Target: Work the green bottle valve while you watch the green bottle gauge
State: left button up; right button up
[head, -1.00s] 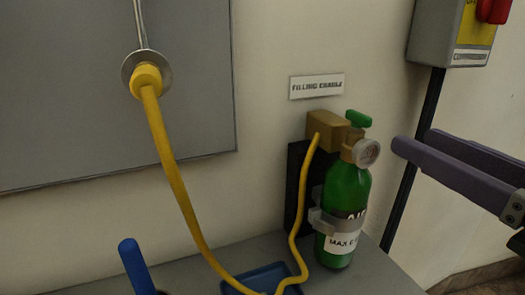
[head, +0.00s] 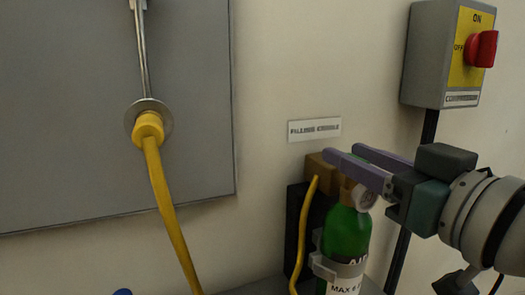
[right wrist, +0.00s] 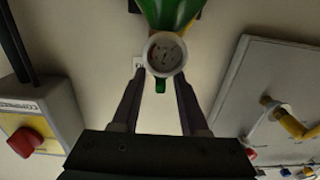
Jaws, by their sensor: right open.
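The green bottle (head: 346,236) stands upright in a grey clamp with a brass block (head: 318,168) at its top. Its round gauge (head: 364,197) is partly covered by my gripper in the head view. In the right wrist view the gauge (right wrist: 165,54) faces me, but its reading is too small to tell. Contact with the handle cannot be told. My left gripper is not in view.
A yellow hose (head: 168,205) hangs from a fitting on the grey wall panel (head: 65,110), and another yellow hose (head: 303,225) runs beside the bottle. A switch box with a red knob (head: 482,48) is at upper right. A small sign (head: 314,129) is above the bottle.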

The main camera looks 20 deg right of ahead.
jog(key=shift+c, duration=0.4)
grip_shut()
